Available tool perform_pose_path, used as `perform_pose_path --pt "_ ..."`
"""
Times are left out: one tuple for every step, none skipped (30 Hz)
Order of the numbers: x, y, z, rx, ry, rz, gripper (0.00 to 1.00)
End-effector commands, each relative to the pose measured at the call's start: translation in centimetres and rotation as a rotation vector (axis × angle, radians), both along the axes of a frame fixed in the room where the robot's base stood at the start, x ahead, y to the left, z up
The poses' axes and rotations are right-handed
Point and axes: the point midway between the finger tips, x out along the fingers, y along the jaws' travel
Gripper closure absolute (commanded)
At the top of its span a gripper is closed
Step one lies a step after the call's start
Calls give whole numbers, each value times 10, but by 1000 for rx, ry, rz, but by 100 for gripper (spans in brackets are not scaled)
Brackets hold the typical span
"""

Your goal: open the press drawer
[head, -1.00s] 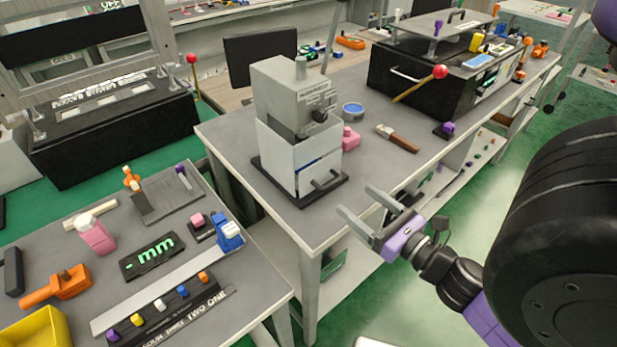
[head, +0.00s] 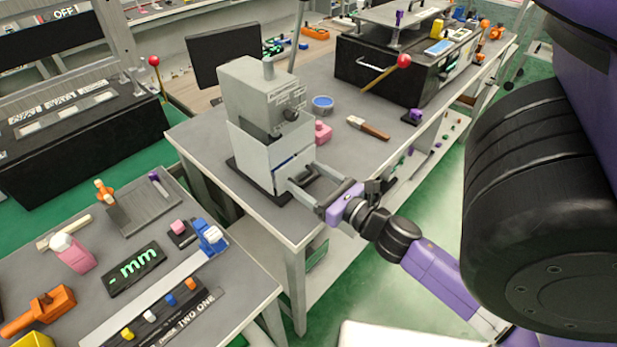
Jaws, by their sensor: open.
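The grey press (head: 262,95) stands on the middle table, on a black base. The press drawer (head: 290,166) is in its lower front, with a dark bar handle that is now mostly hidden by my fingers. My gripper (head: 303,175) is open at the drawer front. Its two fingers reach to the drawer face, one toward the left and one toward the right of the handle area. I cannot tell whether they touch the handle. The drawer looks closed.
A pink block (head: 322,131), a blue tin (head: 322,103) and a brush (head: 368,127) lie right of the press. A black box (head: 375,85) with a red-knobbed lever stands behind them. The cluttered near-left table (head: 207,292) stands close by. Green floor is free in front.

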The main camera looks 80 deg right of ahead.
Motion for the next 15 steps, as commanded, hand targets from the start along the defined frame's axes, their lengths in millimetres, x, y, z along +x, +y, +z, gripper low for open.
perform_pose_path --pt "0 0 0 0 0 0 27" --pt "0 0 0 0 0 0 27" --pt "0 0 0 0 0 0 31" --pt "0 0 0 0 0 0 37" --pt "0 0 0 0 0 0 43" --pt "0 0 0 0 0 0 51" --pt "0 0 0 0 0 -1 57" --pt "0 0 0 0 0 -1 63" --pt "0 0 0 0 0 -1 71" --pt "0 0 0 0 0 -1 76" --pt "-1 0 0 0 0 -1 82" --pt "-1 0 0 0 0 -1 90" --pt "-1 0 0 0 0 -2 96" --pt "-1 0 0 0 0 -2 100" --pt "-1 -1 0 0 0 -2 100"
